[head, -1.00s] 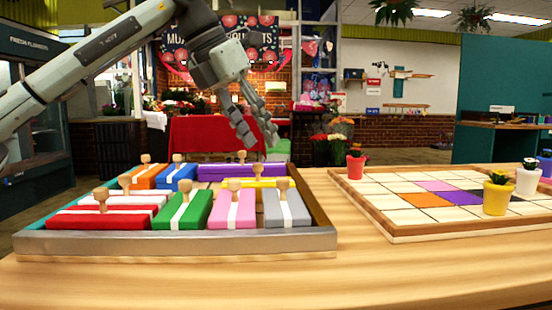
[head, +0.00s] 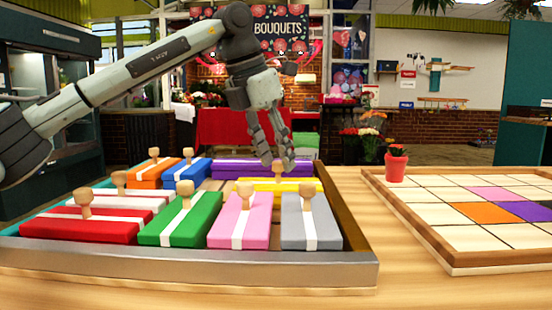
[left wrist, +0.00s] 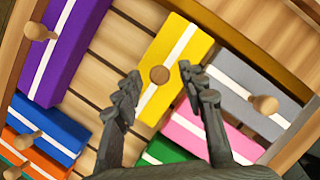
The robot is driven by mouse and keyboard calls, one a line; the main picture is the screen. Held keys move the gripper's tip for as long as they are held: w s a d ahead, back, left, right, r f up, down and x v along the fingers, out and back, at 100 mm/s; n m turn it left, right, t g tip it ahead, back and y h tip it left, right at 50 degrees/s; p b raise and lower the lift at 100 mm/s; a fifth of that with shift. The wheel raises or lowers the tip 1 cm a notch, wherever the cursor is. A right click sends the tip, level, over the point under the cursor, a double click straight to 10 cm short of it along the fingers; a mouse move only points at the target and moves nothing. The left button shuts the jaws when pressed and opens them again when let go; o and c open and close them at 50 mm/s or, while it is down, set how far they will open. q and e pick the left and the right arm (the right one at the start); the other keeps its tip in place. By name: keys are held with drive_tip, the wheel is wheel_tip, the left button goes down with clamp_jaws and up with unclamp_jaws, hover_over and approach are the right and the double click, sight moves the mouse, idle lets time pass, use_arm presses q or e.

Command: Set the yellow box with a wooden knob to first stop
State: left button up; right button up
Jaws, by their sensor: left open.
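The yellow box (left wrist: 177,62) with a white stripe lies in the tray in the left wrist view, its round wooden knob (left wrist: 159,75) seen from above. In the head view the yellow box (head: 262,186) is partly hidden behind the pink and grey boxes, and its knob (head: 279,169) shows just under the fingers. My left gripper (head: 280,165) is open above the yellow box. In the left wrist view its fingers (left wrist: 158,82) stand apart on either side of the knob, and I see no clear contact. My right gripper is not in view.
The tray (head: 200,267) also holds purple (head: 235,167), grey (head: 311,222), pink (head: 240,220), green (head: 181,220), red (head: 80,226), white, orange and blue knobbed boxes. Bare slats (left wrist: 117,48) show between yellow and purple. A tiled board (head: 440,232) with a red pot (head: 396,163) stands right.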

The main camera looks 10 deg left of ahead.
use_arm(q)
drive_tip(key=shift+w+f, duration=0.1)
drive_tip(key=shift+f, duration=0.1)
drive_tip(key=shift+c, duration=0.2)
clamp_jaws()
